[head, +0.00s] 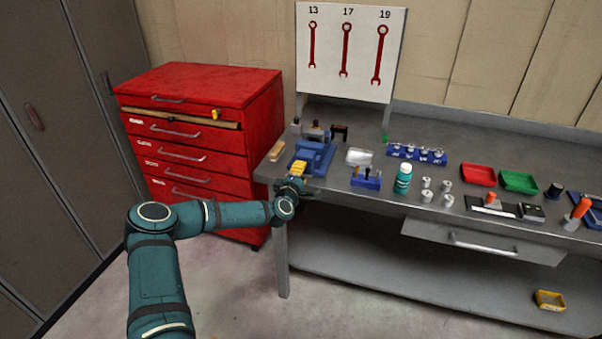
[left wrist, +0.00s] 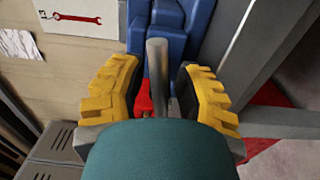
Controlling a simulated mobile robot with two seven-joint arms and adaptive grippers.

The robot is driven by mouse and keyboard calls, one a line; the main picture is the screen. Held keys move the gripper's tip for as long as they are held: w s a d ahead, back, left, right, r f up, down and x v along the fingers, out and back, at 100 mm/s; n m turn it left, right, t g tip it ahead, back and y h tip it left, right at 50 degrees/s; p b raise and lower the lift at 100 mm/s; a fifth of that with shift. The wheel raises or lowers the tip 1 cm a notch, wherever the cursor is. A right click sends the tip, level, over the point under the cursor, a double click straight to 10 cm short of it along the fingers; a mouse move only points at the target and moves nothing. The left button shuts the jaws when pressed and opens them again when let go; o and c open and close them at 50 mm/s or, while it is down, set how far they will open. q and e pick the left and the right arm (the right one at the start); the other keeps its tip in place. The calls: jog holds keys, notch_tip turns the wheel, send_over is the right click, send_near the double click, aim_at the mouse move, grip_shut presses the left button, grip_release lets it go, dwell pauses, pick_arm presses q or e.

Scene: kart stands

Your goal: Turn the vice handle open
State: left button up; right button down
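The blue vice (head: 316,157) is fixed at the left end of the grey workbench. Its blue body also shows at the top of the left wrist view (left wrist: 183,45). My left gripper (head: 298,171) is at the front of the vice, and its yellow fingers hide part of it in the head view. In the left wrist view, my left gripper (left wrist: 158,82) is open, with a finger on each side of the grey handle bar (left wrist: 158,62). Gaps show between the bar and both fingers. My right gripper is in neither view.
A red tool cabinet (head: 215,95) stands left of the bench. On the bench, a blue holder (head: 366,180), a teal bottle (head: 403,180) and a clear box (head: 359,156) stand right of the vice. A wooden block (head: 277,151) lies left of it.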

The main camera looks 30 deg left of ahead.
pick_arm(q)
jog(key=shift+w, duration=0.25)
jog(key=shift+c, duration=0.4)
grip_shut()
jog(key=shift+m+b, duration=0.9)
jog(key=shift+m, duration=0.3)
jog(key=shift+o, duration=0.4)
grip_release()
